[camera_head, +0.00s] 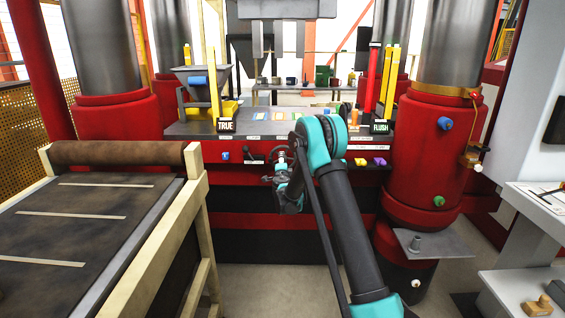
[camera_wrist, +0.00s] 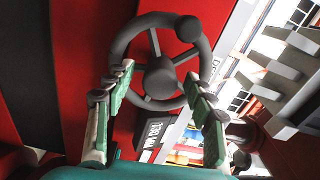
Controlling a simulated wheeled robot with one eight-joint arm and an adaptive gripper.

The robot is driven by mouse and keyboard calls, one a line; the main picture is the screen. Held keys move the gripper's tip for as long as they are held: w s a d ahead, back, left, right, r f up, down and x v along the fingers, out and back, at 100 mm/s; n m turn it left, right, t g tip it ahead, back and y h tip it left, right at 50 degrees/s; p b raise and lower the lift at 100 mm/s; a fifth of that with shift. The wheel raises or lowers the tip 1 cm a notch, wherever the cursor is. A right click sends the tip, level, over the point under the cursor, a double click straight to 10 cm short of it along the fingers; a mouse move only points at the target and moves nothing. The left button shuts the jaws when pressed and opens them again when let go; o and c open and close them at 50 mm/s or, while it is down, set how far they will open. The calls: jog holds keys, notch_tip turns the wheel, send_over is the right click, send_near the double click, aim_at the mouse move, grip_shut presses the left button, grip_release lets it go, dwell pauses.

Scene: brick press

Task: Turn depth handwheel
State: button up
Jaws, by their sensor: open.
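The grey handwheel (camera_wrist: 160,78) has a round rim, spokes, a hub and a knob, and fills the upper middle of the wrist view. It sits on a red panel and shows small and partly covered in the head view (camera_head: 279,156). My gripper (camera_wrist: 157,76) is open, with its green-padded fingers at the left and right sides of the wheel. The fingertips overlap the rim in the picture; I cannot tell whether they touch it. In the head view my gripper (camera_head: 268,180) is just below the wheel, at the press front.
A conveyor (camera_head: 95,215) stands at the left. A black lever (camera_head: 257,156) and a blue knob (camera_head: 225,155) are left of the wheel. Yellow and purple knobs (camera_head: 370,161) are to its right. A red column (camera_head: 430,150) stands further right. The floor in front shows some free room.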

jog(key=s, duration=1)
jog(key=shift+a, duration=0.15)
